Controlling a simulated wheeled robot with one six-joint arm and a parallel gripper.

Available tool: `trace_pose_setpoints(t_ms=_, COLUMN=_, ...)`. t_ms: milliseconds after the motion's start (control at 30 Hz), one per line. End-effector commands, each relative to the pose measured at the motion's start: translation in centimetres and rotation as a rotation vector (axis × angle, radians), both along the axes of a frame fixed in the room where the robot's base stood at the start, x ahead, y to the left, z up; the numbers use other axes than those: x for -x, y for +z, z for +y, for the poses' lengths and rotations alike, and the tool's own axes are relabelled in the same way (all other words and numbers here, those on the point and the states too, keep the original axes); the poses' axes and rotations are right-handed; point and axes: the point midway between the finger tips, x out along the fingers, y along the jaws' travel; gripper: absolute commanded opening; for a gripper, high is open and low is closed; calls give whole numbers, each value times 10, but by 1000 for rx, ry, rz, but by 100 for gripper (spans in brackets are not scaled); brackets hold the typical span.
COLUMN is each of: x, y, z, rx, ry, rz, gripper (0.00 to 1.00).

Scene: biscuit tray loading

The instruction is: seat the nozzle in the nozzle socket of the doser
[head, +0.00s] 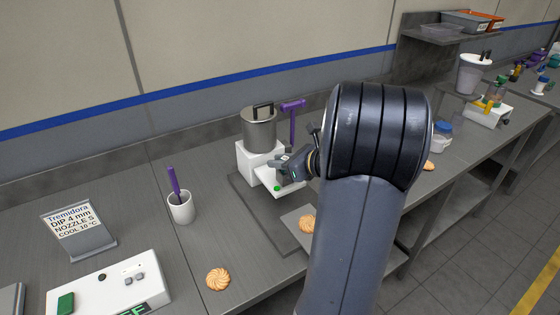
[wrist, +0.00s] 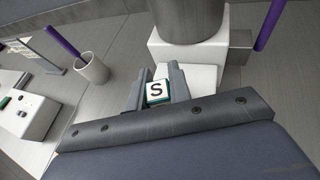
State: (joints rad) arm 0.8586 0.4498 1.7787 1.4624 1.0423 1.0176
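The doser (head: 258,131) has a steel hopper with a dark handle on a white stepped body. A green button shows on its low white front part. In the wrist view the doser (wrist: 188,48) stands just beyond my fingers. The nozzle (wrist: 157,91) is a small block with a white top marked S and green sides. It sits between the two grey fingers of my gripper (wrist: 157,88), which look shut on it. In the head view my gripper (head: 290,168) is over the doser's low front part. I cannot make out the nozzle socket.
A white cup (head: 181,208) with a purple stick stands left of the doser. A sign (head: 79,230) reading "NOZZLE S" and a white control box (head: 108,287) are further left. Biscuits (head: 218,279) lie near the front edge. Bare bench lies between cup and doser.

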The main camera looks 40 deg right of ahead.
Motion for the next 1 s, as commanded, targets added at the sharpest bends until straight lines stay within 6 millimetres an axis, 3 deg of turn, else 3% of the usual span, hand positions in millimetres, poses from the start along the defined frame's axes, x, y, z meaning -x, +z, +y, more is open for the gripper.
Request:
trace_pose_setpoints(t_ms=233, x=0, y=0, z=0, rx=0, ry=0, rz=1, gripper=40)
trace_pose_setpoints(t_ms=567, x=0, y=5, z=0, rx=0, ry=0, rz=0, gripper=40)
trace_pose_setpoints(t_ms=667, x=10, y=8, z=-5, rx=2, ry=-3, rz=-1, gripper=40)
trace_pose_setpoints(t_ms=1000, x=72, y=35, z=-26, rx=3, ry=-5, rz=-1, gripper=40)
